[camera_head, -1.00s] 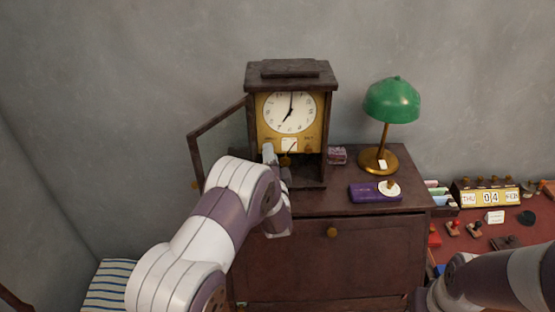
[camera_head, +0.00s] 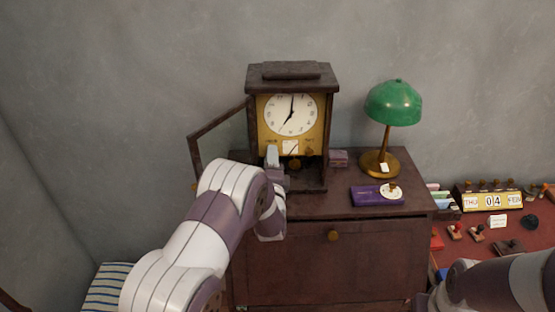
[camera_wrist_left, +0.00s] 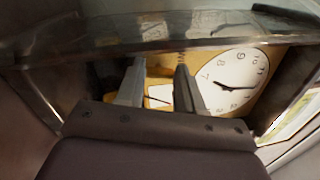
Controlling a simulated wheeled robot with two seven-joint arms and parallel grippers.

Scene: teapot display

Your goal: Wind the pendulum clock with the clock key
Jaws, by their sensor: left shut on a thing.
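The pendulum clock (camera_head: 291,80) stands on the cabinet, with a white dial (camera_head: 291,115) on a gold plate. Its glass door (camera_head: 222,139) is swung open to the left. The round pendulum bob (camera_head: 308,152) hangs low, right of centre. My left gripper (camera_head: 272,157) is at the clock's open front, below the dial and left of the bob. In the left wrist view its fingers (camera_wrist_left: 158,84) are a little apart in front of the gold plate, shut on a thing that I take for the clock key. The key itself is hidden. My right gripper is out of view.
A green lamp (camera_head: 393,103) and a purple box (camera_head: 376,195) with a white disc stand on the cabinet (camera_head: 300,250), right of the clock. A red desk with a calendar (camera_head: 491,200) is at right.

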